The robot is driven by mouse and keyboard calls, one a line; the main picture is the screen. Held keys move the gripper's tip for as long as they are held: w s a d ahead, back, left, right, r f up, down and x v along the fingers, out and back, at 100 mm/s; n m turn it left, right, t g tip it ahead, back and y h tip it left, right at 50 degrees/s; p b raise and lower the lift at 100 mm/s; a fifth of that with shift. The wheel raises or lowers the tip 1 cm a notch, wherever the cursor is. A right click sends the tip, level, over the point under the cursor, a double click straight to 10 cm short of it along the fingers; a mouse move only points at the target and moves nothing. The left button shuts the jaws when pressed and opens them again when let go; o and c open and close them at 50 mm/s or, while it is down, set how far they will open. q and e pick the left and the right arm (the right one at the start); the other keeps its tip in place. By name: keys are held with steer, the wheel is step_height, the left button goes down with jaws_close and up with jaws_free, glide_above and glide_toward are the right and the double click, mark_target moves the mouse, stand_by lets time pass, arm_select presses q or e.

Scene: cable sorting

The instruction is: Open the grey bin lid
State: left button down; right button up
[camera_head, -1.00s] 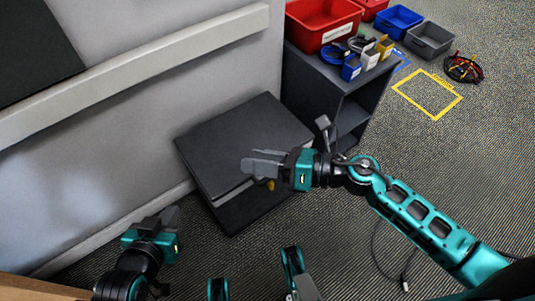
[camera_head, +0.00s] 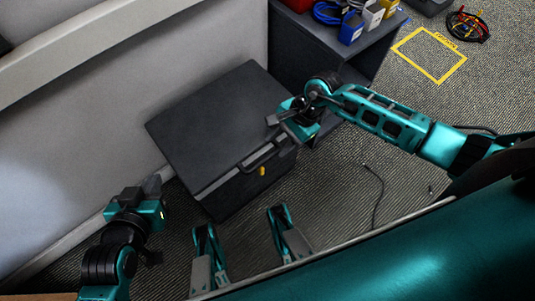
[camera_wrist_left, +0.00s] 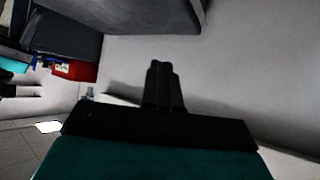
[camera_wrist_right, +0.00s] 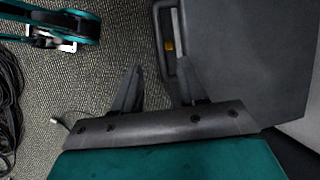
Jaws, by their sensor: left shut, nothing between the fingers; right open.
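The grey bin (camera_head: 215,185) stands on the carpet against the wall, its dark flat lid (camera_head: 215,120) down. A handle (camera_head: 262,158) runs along the lid's front edge, with a small yellow piece (camera_head: 262,171) below it. My right gripper (camera_head: 277,119) is open near the right end of that edge. In the right wrist view the handle (camera_wrist_right: 160,40) appears between and ahead of the open fingertips (camera_wrist_right: 158,66); I cannot tell whether they touch. My left gripper (camera_head: 153,185) is shut and empty, left of the bin; it also shows in the left wrist view (camera_wrist_left: 162,68).
A dark shelf unit (camera_head: 345,75) with small blue, white and yellow boxes stands behind the bin. A yellow floor outline (camera_head: 430,55) and a cable bundle (camera_head: 467,26) lie at the far right. A thin cable (camera_head: 379,195) lies on the carpet right of the bin.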

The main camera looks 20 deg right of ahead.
mark_target(265, 159)
steer(key=b+x, duration=0.2)
steer(key=x, duration=0.5)
steer(key=shift+w+f, duration=0.1)
steer(key=shift+f, duration=0.15)
steer(key=shift+c, duration=0.3)
jaws_close()
